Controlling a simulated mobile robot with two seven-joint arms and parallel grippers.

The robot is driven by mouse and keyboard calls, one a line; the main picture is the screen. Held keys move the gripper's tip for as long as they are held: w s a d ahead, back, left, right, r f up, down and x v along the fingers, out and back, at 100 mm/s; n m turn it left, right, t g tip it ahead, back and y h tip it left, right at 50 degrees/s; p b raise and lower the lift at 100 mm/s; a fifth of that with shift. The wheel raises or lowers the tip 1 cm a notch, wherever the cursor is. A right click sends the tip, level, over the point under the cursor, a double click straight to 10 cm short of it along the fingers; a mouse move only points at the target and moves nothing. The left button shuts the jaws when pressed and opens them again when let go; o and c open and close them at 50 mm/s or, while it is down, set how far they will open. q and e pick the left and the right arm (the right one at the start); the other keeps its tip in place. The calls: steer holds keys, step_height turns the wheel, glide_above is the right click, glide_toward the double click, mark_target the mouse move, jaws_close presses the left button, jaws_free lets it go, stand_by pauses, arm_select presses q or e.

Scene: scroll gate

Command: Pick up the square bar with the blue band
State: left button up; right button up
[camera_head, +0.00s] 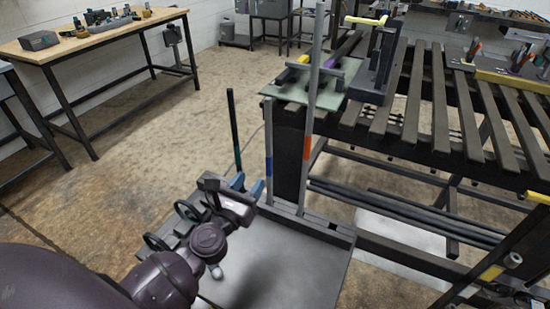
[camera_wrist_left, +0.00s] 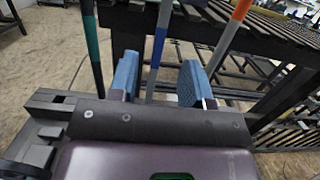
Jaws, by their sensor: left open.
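The square bar with the blue band (camera_head: 268,150) stands upright in a dark rack, grey with its blue band low down. In the left wrist view the bar (camera_wrist_left: 163,20) runs down between the two blue finger pads, with gaps on both sides. My left gripper (camera_head: 248,186) is open and low, just left of the bar in the head view; in the wrist view the gripper (camera_wrist_left: 158,82) has nothing between its pads touching them. I cannot tell how deep the bar sits between them. My right gripper is not in view.
A dark bar with a teal band (camera_head: 234,130) stands to the left, and a taller grey bar with an orange band (camera_head: 307,142) to the right. The slatted table (camera_head: 440,100) rises close behind on the right. Open floor (camera_head: 170,130) lies to the left.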

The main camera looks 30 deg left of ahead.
mark_target(268, 156)
arm_select(q)
steer(key=shift+w+a+r+p, duration=0.1)
steer(key=shift+w+r+p, duration=0.15)
steer(key=shift+w, duration=1.45)
steer(key=shift+w+d+r+p, duration=0.15)
steer(key=shift+w+r, duration=0.25)
steer(key=shift+w, duration=1.3)
steer(key=shift+w+a+r+p, duration=0.2)
steer(key=shift+w+r, duration=0.1)
steer(key=shift+w, duration=1.4)
steer(key=shift+c, duration=0.3)
jaws_close()
steer(key=shift+r, duration=0.1)
